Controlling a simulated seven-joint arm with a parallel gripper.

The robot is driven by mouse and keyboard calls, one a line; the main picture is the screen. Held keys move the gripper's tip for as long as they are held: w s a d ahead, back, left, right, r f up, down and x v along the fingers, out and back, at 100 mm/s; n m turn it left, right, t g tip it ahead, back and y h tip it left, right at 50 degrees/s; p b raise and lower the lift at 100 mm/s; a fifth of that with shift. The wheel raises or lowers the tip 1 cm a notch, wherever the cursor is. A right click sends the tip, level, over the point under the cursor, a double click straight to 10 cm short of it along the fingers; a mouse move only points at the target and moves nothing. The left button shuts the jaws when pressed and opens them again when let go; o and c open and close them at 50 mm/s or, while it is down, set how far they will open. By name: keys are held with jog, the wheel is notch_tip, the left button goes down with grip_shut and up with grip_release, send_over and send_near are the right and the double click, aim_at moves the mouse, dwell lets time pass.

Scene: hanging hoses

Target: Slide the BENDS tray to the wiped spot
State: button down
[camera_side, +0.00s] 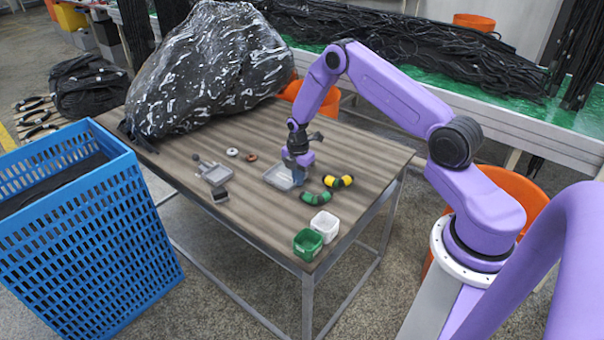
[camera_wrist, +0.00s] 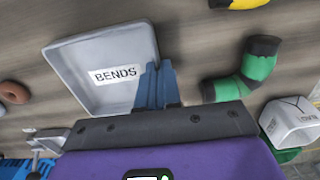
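The BENDS tray (camera_side: 271,178) is a shallow grey square tray on the wooden table, right of the middle. In the wrist view the tray (camera_wrist: 85,75) looks empty apart from its white BENDS label. My gripper (camera_side: 298,179) is down at the tray's right side. In the wrist view its blue fingers (camera_wrist: 157,75) are close together at the tray's right wall, one on each side of it, and look shut on it. The lower part of that wall is hidden by the fingers. I cannot make out a wiped spot in either view.
Green (camera_side: 316,198) and yellow-black (camera_side: 338,181) bent pieces lie right of the tray. A white bin (camera_side: 324,224) and green bin (camera_side: 308,243) stand near the front corner. A large black wrapped bundle (camera_side: 205,70) fills the back left.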

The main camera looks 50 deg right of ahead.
aim_at(276, 209)
jog(key=shift+s+a, duration=0.25)
jog(key=shift+a, duration=1.85)
jog(key=shift+s+a, duration=0.25)
jog(key=shift+a, duration=1.9)
jog(key=shift+s+a, duration=0.25)
jog(key=shift+a, duration=1.85)
jog(key=c, duration=1.3)
grip_release()
jog(key=shift+o, duration=0.2)
jog(key=shift+r, duration=0.15)
notch_tip(276, 209, up, 17)
jog(key=shift+r, duration=0.1)
